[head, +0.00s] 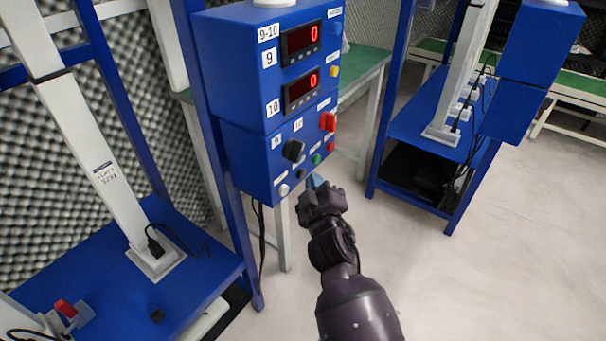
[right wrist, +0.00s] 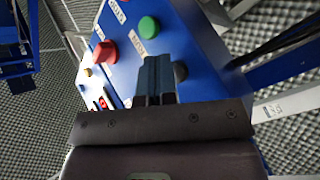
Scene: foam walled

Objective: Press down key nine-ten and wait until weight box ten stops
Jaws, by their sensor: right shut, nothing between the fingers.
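The blue control box (head: 270,95) labelled 9-10 stands at the top middle of the head view. Its display 9 (head: 301,43) and display 10 (head: 301,88) each show a red 0. Its lower panel has a black knob (head: 293,150), a red switch (head: 328,121), a green button (head: 316,159), a small black button (head: 300,174) and a silver round control (head: 283,190). I cannot tell which is key nine-ten. My right gripper (head: 316,183) is shut and empty close to the panel's lower edge. In the right wrist view its fingertips (right wrist: 155,75) partly cover the black button (right wrist: 180,72); contact is unclear.
Blue rigs with white posts (head: 95,165) stand left and right of the box. A dark cable hangs below the box. A green-topped table (head: 365,65) is behind it. The pale floor (head: 480,265) at the right is clear.

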